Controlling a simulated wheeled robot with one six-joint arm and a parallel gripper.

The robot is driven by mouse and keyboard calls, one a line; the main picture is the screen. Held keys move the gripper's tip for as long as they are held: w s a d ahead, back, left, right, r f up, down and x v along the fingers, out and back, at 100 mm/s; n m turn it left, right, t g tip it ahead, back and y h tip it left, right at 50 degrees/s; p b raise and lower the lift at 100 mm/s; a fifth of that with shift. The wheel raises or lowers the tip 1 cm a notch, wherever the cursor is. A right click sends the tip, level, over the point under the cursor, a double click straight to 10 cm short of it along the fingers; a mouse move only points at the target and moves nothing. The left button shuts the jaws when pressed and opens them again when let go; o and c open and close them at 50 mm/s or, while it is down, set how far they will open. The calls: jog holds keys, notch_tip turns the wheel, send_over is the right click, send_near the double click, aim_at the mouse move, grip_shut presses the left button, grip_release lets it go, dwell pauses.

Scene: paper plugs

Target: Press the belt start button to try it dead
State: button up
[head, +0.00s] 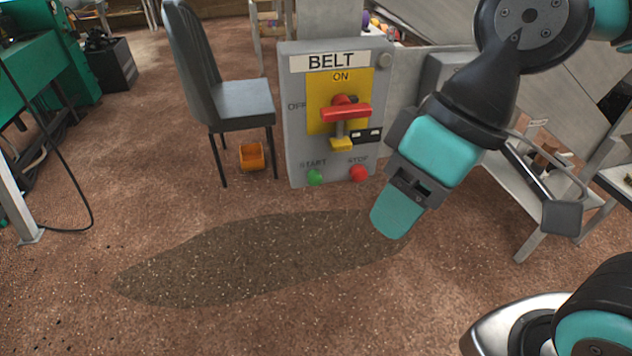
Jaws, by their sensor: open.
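A grey control box (296,125) labelled BELT stands upright in the middle. Its red switch handle (345,112) lies level on a yellow plate, with ON printed above and OFF at the left. A yellow padlock-like piece (341,144) hangs from a shackle below the handle, beside a black tag (367,135). The green START button (315,177) is low on the box's left, and the red STOP button (358,173) is to its right. My gripper (394,213) is open and empty, pointing down, right of and below the buttons, not touching the box. Its jaws show nearly edge-on.
A green bench (28,75) is at far left. A metal frame (545,180) stands at right. A dark patch (250,262) marks the otherwise clear floor in front.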

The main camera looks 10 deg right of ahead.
grip_shut()
dwell(1.7)
